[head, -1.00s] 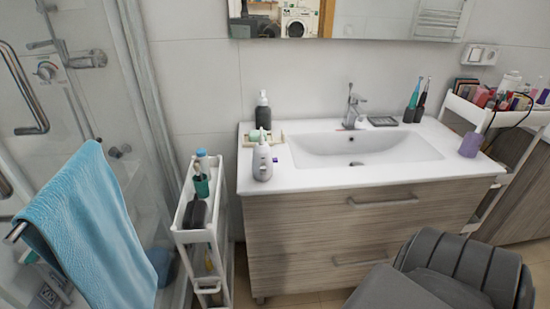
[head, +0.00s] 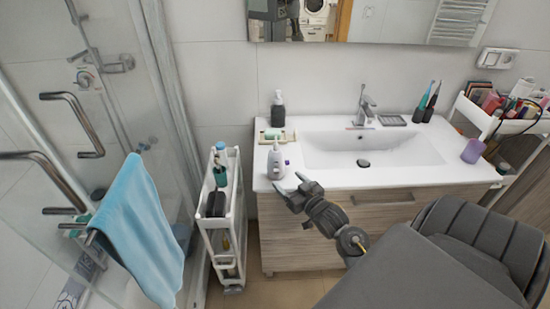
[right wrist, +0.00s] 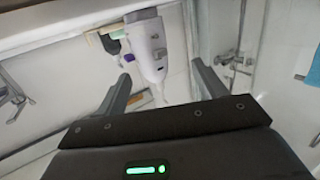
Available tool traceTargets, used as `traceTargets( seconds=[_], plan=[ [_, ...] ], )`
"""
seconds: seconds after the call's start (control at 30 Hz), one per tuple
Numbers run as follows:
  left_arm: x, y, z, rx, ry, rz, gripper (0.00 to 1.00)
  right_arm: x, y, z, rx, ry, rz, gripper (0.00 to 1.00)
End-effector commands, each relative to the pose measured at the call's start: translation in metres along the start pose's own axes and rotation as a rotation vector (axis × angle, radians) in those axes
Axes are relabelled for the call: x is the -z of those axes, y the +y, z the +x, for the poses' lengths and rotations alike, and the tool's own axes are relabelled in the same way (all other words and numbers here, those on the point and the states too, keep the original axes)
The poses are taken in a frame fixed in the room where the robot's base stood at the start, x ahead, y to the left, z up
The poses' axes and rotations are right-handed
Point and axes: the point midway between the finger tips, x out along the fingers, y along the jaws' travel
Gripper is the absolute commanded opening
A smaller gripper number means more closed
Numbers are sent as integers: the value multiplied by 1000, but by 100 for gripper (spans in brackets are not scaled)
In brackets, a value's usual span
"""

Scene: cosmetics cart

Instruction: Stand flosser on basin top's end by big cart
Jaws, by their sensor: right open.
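The white and grey flosser (head: 275,161) stands upright at the left end of the white basin top (head: 330,180), near its front edge. It also shows in the right wrist view (right wrist: 150,50), ahead of and roughly between the two fingers. My right gripper (head: 287,182) is open and empty, just in front of the flosser, apart from it as far as I can tell. Its fingers also show in the right wrist view (right wrist: 163,88). The big cart (head: 470,112), loaded with cosmetics, stands beyond the right end of the basin top. My left gripper is out of view.
A purple cup (head: 473,151) stands on the basin top's right end. A dark soap bottle (head: 278,110) and a tray (head: 290,138) are behind the flosser. Toothbrushes (head: 428,105) stand behind the sink. A narrow white cart (head: 236,190) stands left of the cabinet.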

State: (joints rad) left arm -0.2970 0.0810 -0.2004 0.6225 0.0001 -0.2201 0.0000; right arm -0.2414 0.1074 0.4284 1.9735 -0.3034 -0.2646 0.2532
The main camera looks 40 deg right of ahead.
Motion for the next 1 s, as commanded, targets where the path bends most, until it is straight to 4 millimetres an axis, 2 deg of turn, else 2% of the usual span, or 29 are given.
traceTargets(
  seconds=[0.03,0.17,0.33,0.63,0.87,1.0],
  plan=[
    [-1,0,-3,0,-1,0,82,16,5,0,-2,41,2,70],
    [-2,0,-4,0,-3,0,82,36,12,0,-3,101,4,70],
    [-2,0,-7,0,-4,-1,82,39,12,6,-3,108,6,70],
    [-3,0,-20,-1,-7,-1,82,44,13,49,-3,107,6,70],
    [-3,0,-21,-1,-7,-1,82,43,13,56,-2,105,4,70],
    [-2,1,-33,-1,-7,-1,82,51,15,69,-3,106,6,70]
  ],
)
